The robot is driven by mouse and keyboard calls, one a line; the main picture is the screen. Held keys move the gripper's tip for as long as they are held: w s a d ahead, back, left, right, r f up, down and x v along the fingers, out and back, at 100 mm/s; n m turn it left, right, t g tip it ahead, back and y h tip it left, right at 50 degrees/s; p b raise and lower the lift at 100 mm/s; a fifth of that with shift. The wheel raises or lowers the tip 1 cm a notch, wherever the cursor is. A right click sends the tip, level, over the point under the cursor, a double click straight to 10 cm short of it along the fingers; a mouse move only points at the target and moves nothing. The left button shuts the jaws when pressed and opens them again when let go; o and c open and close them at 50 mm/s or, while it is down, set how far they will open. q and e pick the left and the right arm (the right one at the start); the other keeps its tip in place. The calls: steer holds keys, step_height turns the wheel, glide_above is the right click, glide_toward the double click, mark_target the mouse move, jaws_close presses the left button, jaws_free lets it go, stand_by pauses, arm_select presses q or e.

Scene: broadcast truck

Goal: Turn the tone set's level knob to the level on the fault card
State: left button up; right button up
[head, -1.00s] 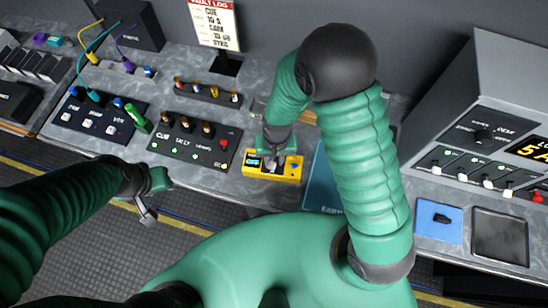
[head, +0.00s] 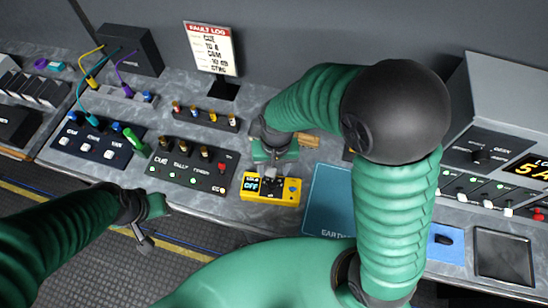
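The tone set appears to be the small yellow box (head: 285,200) on the grey counter. Its display (head: 250,184) reads "OFF", with a smaller line above it. A dark knob shows on its top, partly hidden by grey parts at my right gripper. My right gripper (head: 272,165) is above the box's back edge; its fingers are small and partly hidden, so I cannot tell their opening. The fault card (head: 209,48) stands upright at the back, headed "FAULT LOG"; its smaller lines are hard to read. My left gripper (head: 146,228) hangs empty in front of the counter.
A black panel (head: 190,172) with "CUE" and "TALLY" is left of the yellow box, and a smaller knob panel (head: 98,138) beyond it. A green marker (head: 134,138) lies between them. A blue mat (head: 330,200) is right of the box. A grey console (head: 500,110) stands far right.

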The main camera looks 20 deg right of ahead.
step_height(320, 180, up, 7)
steer(key=shift+d+f, duration=0.15)
